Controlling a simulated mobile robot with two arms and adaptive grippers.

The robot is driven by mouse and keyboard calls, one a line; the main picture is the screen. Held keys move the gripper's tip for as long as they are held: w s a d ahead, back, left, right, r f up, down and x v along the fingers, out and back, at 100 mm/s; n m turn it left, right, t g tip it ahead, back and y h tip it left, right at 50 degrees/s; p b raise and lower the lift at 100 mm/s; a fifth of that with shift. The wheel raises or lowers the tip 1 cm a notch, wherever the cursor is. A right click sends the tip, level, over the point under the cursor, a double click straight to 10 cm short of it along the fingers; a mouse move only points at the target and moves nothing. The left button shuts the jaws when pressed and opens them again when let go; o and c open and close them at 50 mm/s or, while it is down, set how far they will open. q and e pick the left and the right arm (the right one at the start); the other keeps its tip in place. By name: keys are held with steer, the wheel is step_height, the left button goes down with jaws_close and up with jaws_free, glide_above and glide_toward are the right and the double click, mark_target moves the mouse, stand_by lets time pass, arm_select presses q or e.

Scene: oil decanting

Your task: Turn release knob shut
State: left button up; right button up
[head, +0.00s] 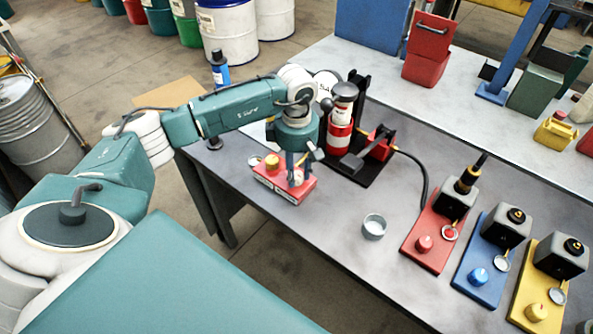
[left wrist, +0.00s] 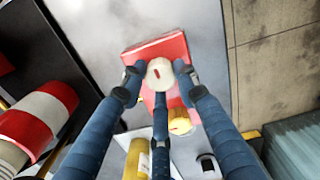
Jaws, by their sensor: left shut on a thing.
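The red box (head: 285,188) sits near the left front edge of the grey table. A round pale knob with a short red mark (left wrist: 160,74) stands on top of the box (left wrist: 137,53). A yellow knob (head: 271,161) is beside it on the same box, and it also shows in the left wrist view (left wrist: 180,121). My left gripper (head: 298,176) points down over the box. In the left wrist view its blue fingers (left wrist: 158,78) are closed around the pale knob. The fingers hide most of that knob in the head view. My right gripper is in neither view.
A red-and-white cylinder (head: 340,138) on a black base, with a black hose, stands right behind my gripper. A small metal cup (head: 374,226) is to the right. Red (head: 427,240), blue (head: 474,268) and yellow (head: 531,302) stations line the right side. Bare tabletop lies between.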

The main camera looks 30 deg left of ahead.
arm_select(q)
steer(key=n+b, duration=0.2)
steer(key=n, duration=0.1)
steer(key=shift+a+f+n, duration=0.1)
steer(key=shift+n, duration=0.3)
steer(key=n+b, duration=0.2)
steer(key=n, duration=0.2)
steer(key=shift+b, duration=0.3)
steer(key=n+b, duration=0.1)
steer(key=n, duration=0.4)
steer(key=shift+n+b, duration=0.75)
steer(key=shift+n, duration=1.85)
steer(key=shift+r, duration=0.2)
steer(key=o, duration=1.2)
steer(key=shift+c, duration=0.2)
